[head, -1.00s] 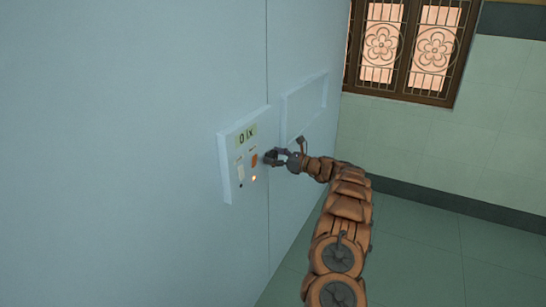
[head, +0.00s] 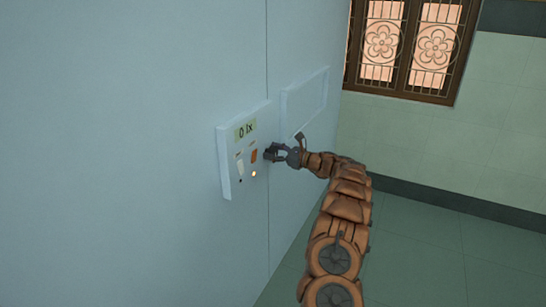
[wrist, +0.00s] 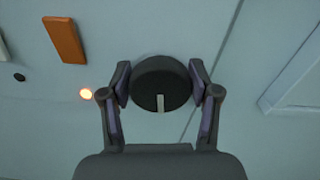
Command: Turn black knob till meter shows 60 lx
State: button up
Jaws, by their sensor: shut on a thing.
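The black knob (wrist: 160,82) is round with a pale pointer line. In the wrist view the line points down, towards my gripper's body. My gripper (wrist: 160,88) has one finger on each side of the knob and is shut on it. In the head view my gripper (head: 270,153) is at the right edge of the panel and mostly hides the knob. The meter (head: 245,131) at the top of the panel reads 0 lx.
A blank raised frame (head: 304,102) is to the right. Open floor lies below.

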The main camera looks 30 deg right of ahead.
jog(key=n+b, duration=0.2)
jog(key=b, duration=0.1)
jog(key=n+b, duration=0.2)
jog(key=shift+a+f+n+b, duration=0.15)
jog(key=shift+f+n+b, duration=0.15)
jog(key=shift+f+b, duration=0.1)
jog(key=n+b, duration=0.5)
jog(key=b, duration=0.1)
jog(key=shift+f, duration=0.1)
jog(key=n+b, duration=0.5)
jog(key=n, duration=0.1)
jog(key=shift+s+n, duration=0.1)
jog(key=shift+n, duration=0.3)
jog(key=n+b, duration=0.2)
jog(key=n, duration=0.1)
jog(key=shift+f, duration=0.1)
jog(key=shift+a+n+b, duration=0.1)
jog(key=shift+n+b, duration=0.2)
jog(key=shift+n, duration=0.4)
jog(key=o, duration=1.1)
jog(key=shift+o, duration=0.2)
